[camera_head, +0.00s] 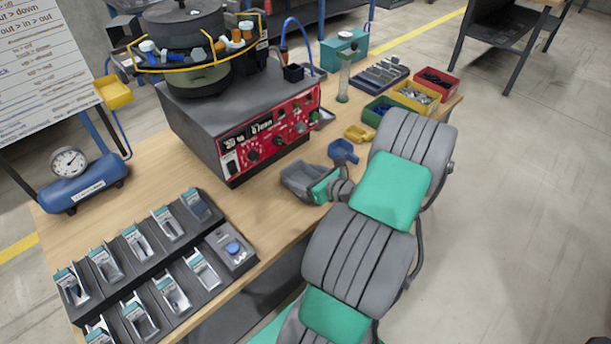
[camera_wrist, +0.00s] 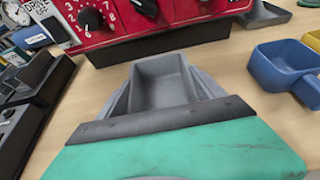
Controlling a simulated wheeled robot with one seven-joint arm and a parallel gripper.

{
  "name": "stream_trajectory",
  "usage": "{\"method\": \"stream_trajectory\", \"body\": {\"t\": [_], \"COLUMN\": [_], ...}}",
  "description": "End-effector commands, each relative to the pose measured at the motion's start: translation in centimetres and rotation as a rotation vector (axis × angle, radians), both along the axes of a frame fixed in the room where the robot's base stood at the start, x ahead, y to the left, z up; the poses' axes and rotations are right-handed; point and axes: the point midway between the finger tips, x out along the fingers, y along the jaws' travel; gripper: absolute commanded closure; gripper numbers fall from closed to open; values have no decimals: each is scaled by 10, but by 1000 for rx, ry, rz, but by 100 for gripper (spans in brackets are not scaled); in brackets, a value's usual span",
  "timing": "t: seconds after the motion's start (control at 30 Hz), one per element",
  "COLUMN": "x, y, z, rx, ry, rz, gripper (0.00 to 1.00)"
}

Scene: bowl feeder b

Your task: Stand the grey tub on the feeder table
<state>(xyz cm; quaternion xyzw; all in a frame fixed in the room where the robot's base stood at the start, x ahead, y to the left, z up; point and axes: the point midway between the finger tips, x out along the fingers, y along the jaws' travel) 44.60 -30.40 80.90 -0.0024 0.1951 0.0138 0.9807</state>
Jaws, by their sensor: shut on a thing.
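The grey tub (camera_head: 303,179) is a small open container, and its inside looks empty. It is at the front edge of the wooden feeder table (camera_head: 265,195), in front of the red control panel. My gripper (camera_head: 318,184) is shut on the grey tub. In the wrist view the tub (camera_wrist: 165,82) sits between my grey fingers, upright or nearly so, with its near end hidden behind my gripper's dark bar. I cannot tell whether its base touches the wood or hangs just above it.
The feeder box (camera_head: 245,125) with its red panel stands behind the tub. A blue scoop (camera_head: 343,151) and a yellow scoop (camera_head: 358,133) lie to the right. A black rack of holders (camera_head: 150,260) fills the left front. Bare wood lies between rack and tub.

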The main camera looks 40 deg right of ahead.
Motion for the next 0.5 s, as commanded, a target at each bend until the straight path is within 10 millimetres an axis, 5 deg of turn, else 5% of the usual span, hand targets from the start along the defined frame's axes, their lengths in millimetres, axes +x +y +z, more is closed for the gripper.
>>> {"method": "stream_trajectory", "body": {"t": [0.23,0.27,0.5], "x": [0,0,0], "y": [0,0,0], "z": [-3,-2,-2], "rx": [0,-1,0], "ry": [-1,0,0], "rz": [0,0,0], "gripper": [70,21,2]}}
